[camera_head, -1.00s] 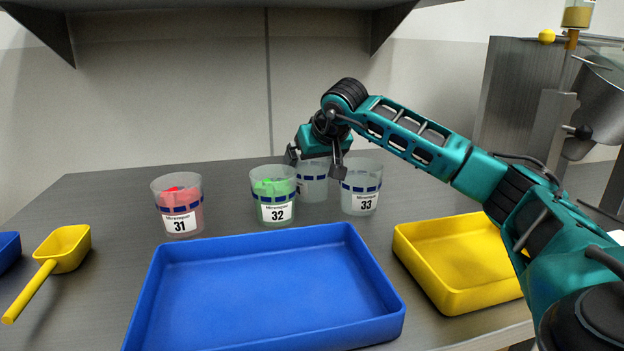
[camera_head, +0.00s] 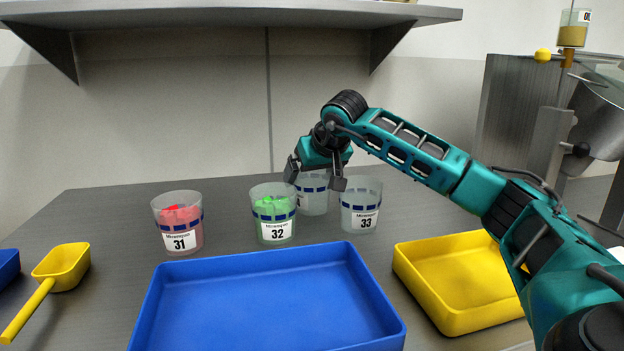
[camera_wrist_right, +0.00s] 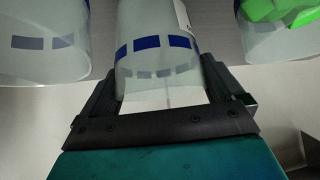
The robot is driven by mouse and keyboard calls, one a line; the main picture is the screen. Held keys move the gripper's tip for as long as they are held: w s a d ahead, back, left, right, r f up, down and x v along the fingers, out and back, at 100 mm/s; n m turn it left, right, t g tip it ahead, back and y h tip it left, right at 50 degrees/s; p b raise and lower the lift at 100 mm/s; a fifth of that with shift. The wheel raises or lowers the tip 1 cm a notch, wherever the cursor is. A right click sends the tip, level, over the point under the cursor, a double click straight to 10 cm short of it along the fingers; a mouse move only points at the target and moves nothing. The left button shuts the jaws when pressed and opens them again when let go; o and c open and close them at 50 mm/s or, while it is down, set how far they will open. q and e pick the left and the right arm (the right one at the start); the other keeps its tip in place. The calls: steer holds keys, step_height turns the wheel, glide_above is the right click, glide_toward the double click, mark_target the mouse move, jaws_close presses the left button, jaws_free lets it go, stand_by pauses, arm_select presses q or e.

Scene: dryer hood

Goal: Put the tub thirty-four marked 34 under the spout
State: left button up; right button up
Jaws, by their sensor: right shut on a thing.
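A clear tub (camera_head: 314,200) with blue dashes stands behind tubs 32 and 33. Only the edge of its white label shows, so I cannot read its number. My right gripper (camera_head: 315,182) comes down over this tub from above and is shut on it. In the right wrist view the tub (camera_wrist_right: 155,50) sits between the two fingers (camera_wrist_right: 165,95). I cannot tell if its base is off the counter. The spout is not clearly seen; a steel machine (camera_head: 598,110) stands at the far right. My left gripper is not in view.
Tub 31 (camera_head: 178,222) holds red pieces, tub 32 (camera_head: 273,212) green ones; tub 33 (camera_head: 360,205) looks empty. A blue tray (camera_head: 265,258), yellow tray (camera_head: 460,322) and yellow scoop (camera_head: 62,268) lie in front. A shelf (camera_head: 230,16) hangs above.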

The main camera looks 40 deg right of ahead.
arm_select(q)
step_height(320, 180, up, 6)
steer(key=p, duration=0.6)
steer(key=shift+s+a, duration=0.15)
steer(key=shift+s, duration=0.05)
arm_select(e)
step_height(320, 180, up, 19)
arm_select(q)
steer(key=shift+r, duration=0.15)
arm_select(e)
steer(key=shift+a+f, duration=0.1)
arm_select(q)
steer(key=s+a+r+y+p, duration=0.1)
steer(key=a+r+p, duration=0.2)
steer(key=p, duration=0.7)
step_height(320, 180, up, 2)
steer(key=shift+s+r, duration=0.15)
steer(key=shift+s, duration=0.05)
arm_select(e)
steer(key=s+a+f+n+y, duration=0.1)
steer(key=s+a, duration=0.1)
steer(key=a, duration=0.7)
steer(key=s+a+f+n, duration=0.1)
steer(key=s+a+f, duration=0.1)
steer(key=a, duration=0.7)
steer(key=s+a+f+n+y, duration=0.1)
steer(key=s+a, duration=0.2)
steer(key=a, duration=0.7)
steer(key=shift+s+f+n+y, duration=0.25)
steer(key=shift+s+n+y, duration=0.05)
